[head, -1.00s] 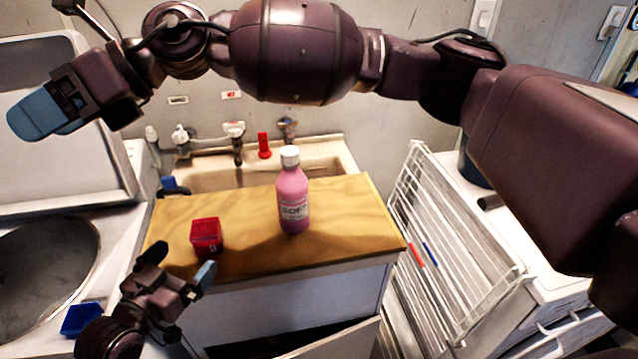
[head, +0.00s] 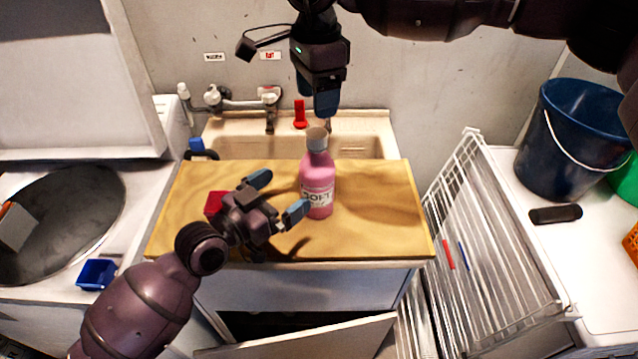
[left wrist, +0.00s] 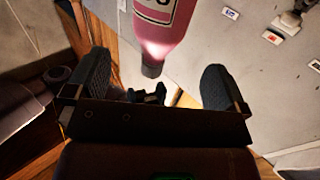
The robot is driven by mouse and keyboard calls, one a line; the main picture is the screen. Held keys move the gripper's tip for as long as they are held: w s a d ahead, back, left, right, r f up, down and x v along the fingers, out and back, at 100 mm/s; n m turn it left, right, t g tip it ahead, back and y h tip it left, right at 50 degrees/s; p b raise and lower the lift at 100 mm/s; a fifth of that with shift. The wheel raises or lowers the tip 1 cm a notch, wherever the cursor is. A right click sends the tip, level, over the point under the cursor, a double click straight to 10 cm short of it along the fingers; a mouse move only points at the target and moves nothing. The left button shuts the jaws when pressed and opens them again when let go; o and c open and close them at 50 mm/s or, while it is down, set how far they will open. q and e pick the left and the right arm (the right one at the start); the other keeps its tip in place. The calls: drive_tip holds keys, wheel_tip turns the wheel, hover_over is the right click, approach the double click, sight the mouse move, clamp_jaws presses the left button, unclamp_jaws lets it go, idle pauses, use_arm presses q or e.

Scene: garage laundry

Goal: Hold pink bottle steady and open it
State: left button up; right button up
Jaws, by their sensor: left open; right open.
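The pink bottle (head: 318,180) stands upright on the yellow wooden countertop (head: 390,215), with its cap (head: 317,140) on top. In the left wrist view the bottle (left wrist: 165,30) appears upside down, beyond and between the finger pads. My left gripper (head: 277,196) is open just left of the bottle, fingers pointing toward it. No contact is clear, and nothing is between its fingers. My right gripper (head: 316,92) points down above and slightly behind the cap, open and apart from it.
A red box (head: 214,204) sits on the countertop, partly hidden by my left gripper. Behind are a sink (head: 365,147) with taps and a red object (head: 300,115). A white rack (head: 490,240) leans at right, near a blue bucket (head: 570,140). The countertop right of the bottle is clear.

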sight(317, 168)
use_arm(q)
drive_tip(key=x, duration=0.9)
drive_tip(key=shift+w+d, duration=0.15)
drive_tip(key=shift+d, duration=0.05)
drive_tip(key=shift+c, duration=0.3)
